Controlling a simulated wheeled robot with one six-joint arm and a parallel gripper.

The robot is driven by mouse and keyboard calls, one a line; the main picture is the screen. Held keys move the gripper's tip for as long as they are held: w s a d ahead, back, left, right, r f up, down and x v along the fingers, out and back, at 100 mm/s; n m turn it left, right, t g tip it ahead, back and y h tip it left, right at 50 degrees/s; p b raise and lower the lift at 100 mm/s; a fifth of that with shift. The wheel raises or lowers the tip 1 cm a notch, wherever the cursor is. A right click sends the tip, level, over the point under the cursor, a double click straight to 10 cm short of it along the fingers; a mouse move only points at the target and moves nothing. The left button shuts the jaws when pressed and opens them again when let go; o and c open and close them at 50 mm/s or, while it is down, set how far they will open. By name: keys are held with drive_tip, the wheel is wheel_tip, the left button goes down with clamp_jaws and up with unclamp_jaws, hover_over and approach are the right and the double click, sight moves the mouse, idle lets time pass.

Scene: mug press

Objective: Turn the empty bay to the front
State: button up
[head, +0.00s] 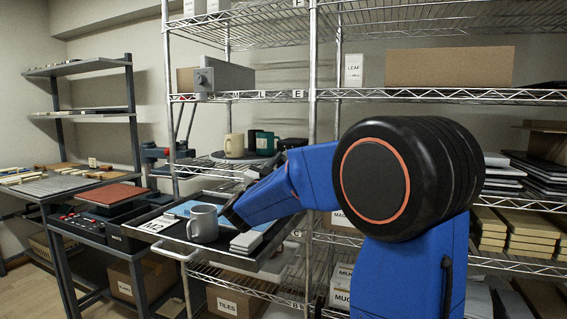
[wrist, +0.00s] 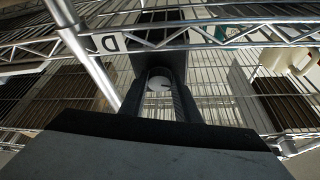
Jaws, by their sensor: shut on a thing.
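In the head view a dark round turntable (head: 222,158) sits on the middle wire shelf. A cream mug (head: 234,146), a dark green mug (head: 266,143) and a black item (head: 293,145) stand on or by it. Which bay is empty cannot be made out. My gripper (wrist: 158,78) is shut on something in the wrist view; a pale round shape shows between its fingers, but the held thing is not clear. In the head view my blue arm reaches left, below and in front of the turntable, and hides the fingertips. Green and cream mugs show at the wrist view's upper right.
A tray (head: 172,251) in front of the shelf holds a grey mug (head: 203,224), a labelled card and a blue sheet. Wire shelf edges and a post (head: 312,60) stand close to my arm. A workbench with a red mat (head: 112,194) is at left.

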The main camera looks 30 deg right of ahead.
drive_tip(key=shift+w+a+r+m+g, duration=0.1)
drive_tip(key=shift+m+g, duration=0.85)
drive_tip(key=shift+m, duration=1.1)
drive_tip(key=shift+w+a+r+m+g, duration=0.15)
drive_tip(key=shift+m+g, duration=0.75)
drive_tip(key=shift+m, duration=1.1)
drive_tip(key=shift+w+m+g, duration=0.1)
drive_tip(key=shift+m+g, duration=0.85)
drive_tip(key=shift+m, duration=1.1)
drive_tip(key=o, duration=1)
drive_tip(key=shift+o, duration=0.2)
drive_tip(key=v, duration=1.7)
drive_tip(key=shift+a, duration=0.2)
drive_tip(key=shift+f, duration=0.1)
